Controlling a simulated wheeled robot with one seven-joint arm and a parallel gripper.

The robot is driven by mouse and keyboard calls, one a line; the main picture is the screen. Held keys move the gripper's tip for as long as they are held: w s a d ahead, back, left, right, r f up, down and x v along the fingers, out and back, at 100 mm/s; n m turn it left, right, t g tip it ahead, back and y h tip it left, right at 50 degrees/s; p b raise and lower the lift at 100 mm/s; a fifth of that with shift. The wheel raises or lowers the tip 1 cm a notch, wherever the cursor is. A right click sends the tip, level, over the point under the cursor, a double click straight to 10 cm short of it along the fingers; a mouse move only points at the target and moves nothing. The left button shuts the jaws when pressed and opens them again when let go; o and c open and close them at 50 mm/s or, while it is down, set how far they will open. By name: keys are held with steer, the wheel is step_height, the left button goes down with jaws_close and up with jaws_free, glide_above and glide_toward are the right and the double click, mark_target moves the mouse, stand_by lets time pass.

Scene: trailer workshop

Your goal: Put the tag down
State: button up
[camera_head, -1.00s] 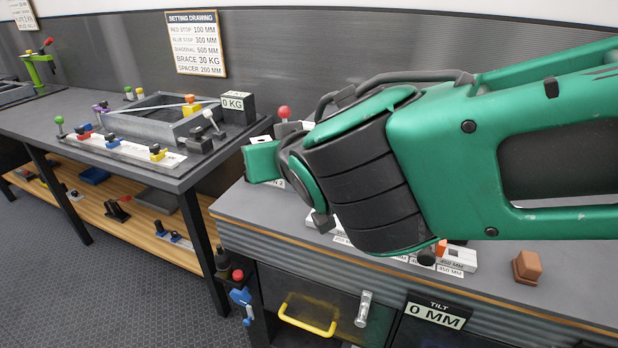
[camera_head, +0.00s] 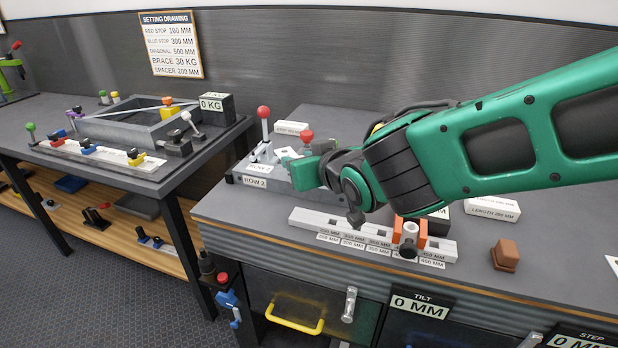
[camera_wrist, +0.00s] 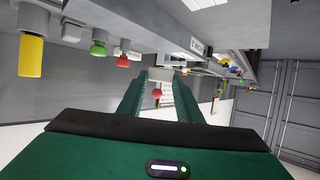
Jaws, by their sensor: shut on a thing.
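My gripper (camera_head: 304,168) is over the bench near the red-knobbed levers, at the far end of the green arm. Its jaws are shut on a small pale tag (camera_head: 285,153), which shows just past the fingertips. In the wrist view the two green fingers run forward to a pale piece (camera_wrist: 160,75) at their tips, probably the same tag. Its lettering is not readable. I cannot tell whether the tag touches the bench or the fixture under it.
A white labelled block (camera_head: 291,128) lies behind. A slotted rail (camera_head: 330,224), an orange stop (camera_head: 423,232), a brown block (camera_head: 506,254) and a LENGTH block (camera_head: 492,208) are nearer. Bare bench shows at the right.

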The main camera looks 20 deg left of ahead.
steer(key=shift+w+d+f, duration=0.15)
steer(key=shift+w+f, duration=0.05)
steer(key=shift+f, duration=0.95)
steer(key=shift+w+d+f, duration=0.1)
steer(key=shift+w+f, duration=0.05)
steer(key=shift+f, duration=0.95)
steer(key=shift+f, duration=0.1)
steer(key=o, duration=1)
steer(key=v, duration=1.2)
steer(key=shift+a, duration=0.1)
